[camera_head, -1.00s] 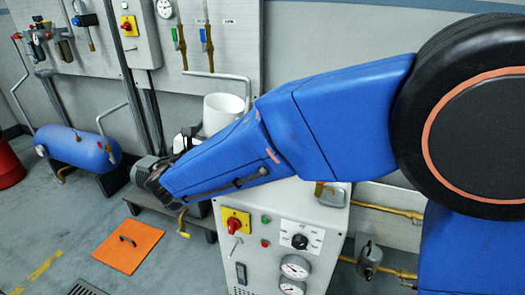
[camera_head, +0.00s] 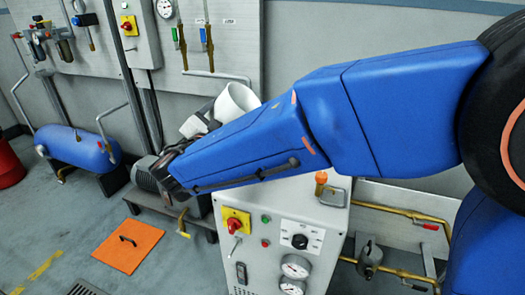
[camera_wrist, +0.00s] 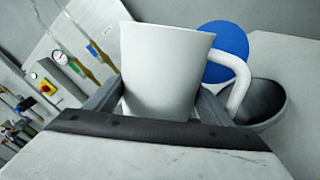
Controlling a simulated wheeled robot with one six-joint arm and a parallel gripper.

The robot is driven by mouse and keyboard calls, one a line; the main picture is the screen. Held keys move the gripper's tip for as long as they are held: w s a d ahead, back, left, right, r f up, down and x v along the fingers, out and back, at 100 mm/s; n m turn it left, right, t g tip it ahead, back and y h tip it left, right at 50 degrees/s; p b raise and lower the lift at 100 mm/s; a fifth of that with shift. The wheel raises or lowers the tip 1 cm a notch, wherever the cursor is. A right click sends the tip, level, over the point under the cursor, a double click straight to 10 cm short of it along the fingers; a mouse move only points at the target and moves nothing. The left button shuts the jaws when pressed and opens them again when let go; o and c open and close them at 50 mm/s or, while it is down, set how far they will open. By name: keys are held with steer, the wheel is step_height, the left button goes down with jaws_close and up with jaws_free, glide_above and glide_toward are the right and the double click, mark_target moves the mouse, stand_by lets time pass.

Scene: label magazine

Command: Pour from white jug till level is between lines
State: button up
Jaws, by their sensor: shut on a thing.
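The white jug (camera_head: 240,101) shows in the head view above and behind my blue forearm, tilted and partly hidden by it. My gripper (camera_head: 206,118) is shut on the jug and holds it off the cabinet. In the wrist view the jug (camera_wrist: 160,75) fills the middle between the grey fingers, with its handle (camera_wrist: 241,78) to the right. The inside of the jug and any liquid cannot be seen. Two upright gauge tubes (camera_head: 208,38) with coloured parts hang on the wall panel; their levels are too small to read.
A control cabinet (camera_head: 256,213) with dials stands below my arm; an orange knob (camera_head: 321,178) is on its top. A blue tank (camera_head: 82,149), an orange floor plate (camera_head: 128,244) and yellow pipes (camera_head: 400,211) are around. A blue disc (camera_wrist: 226,50) is behind the jug handle.

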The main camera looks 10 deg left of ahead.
steer(key=shift+m, duration=0.5)
steer(key=shift+f, duration=0.25)
steer(key=shift+f+m, duration=0.55)
steer(key=shift+m, duration=0.25)
steer(key=shift+d+r+m, duration=0.1)
steer(key=shift+r+m, duration=0.65)
steer(key=shift+m, duration=0.05)
steer(key=shift+d+f+m, duration=0.1)
steer(key=shift+f+m, duration=0.2)
steer(key=shift+m, duration=0.3)
stand_by(1.0)
